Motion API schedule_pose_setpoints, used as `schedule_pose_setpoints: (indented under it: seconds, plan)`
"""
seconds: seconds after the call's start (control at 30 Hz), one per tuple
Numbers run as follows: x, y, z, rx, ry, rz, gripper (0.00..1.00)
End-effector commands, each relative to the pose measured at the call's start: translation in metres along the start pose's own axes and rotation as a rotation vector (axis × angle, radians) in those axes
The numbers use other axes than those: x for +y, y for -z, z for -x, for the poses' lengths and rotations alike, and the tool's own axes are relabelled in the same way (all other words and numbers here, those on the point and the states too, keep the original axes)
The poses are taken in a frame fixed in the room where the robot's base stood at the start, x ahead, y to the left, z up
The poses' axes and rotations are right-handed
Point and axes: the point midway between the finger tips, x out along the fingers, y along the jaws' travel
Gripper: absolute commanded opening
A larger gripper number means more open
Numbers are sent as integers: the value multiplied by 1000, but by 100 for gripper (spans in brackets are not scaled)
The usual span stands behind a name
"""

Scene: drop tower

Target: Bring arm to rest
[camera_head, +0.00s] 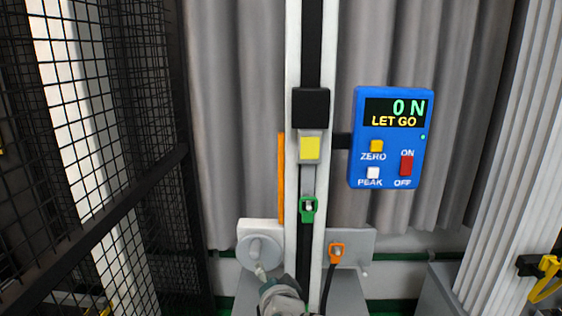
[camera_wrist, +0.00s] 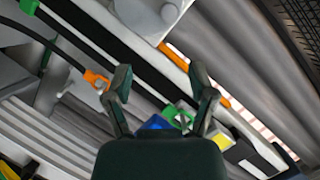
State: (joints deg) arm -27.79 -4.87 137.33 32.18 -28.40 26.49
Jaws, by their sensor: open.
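My gripper (camera_wrist: 162,80) is open in the wrist view, with its two fingers spread and nothing held between them. Part of my arm shows at the bottom of the head view, just below a round grey knob (camera_head: 258,249) on a white plate; I cannot tell from there whether it touches the knob. The drop tower (camera_head: 292,60) stands upright in the middle. On it are a black block (camera_head: 311,107), a yellow-marked carriage (camera_head: 310,149) and a green clip (camera_head: 308,209). The green clip also shows beyond my fingers in the wrist view (camera_wrist: 180,115).
A blue meter (camera_head: 391,138) right of the tower reads "0 N" and "LET GO". An orange clip (camera_head: 337,252) with a black cable sits low right. An orange strip (camera_head: 281,178) runs along the tower. A black mesh fence (camera_head: 100,150) stands left, and grey curtains (camera_head: 231,120) hang behind.

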Motion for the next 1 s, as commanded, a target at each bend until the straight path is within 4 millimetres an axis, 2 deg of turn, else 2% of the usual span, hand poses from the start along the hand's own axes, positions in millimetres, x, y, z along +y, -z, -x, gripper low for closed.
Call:
schedule_pose_setpoints:
  seconds: [0.03, 0.27, 0.5, 0.7, 0.83, 1.0]
  plan:
    - [3, 10, 10, -32, -12, 38, 72]
    - [31, 31, 64, -232, -108, 274, 72]
    - [80, 48, 142, -427, -272, 520, 72]
    - [121, 55, 208, -574, -432, 659, 72]
    - [133, 56, 230, -626, -488, 693, 72]
    - [136, 55, 234, -641, -500, 700, 72]
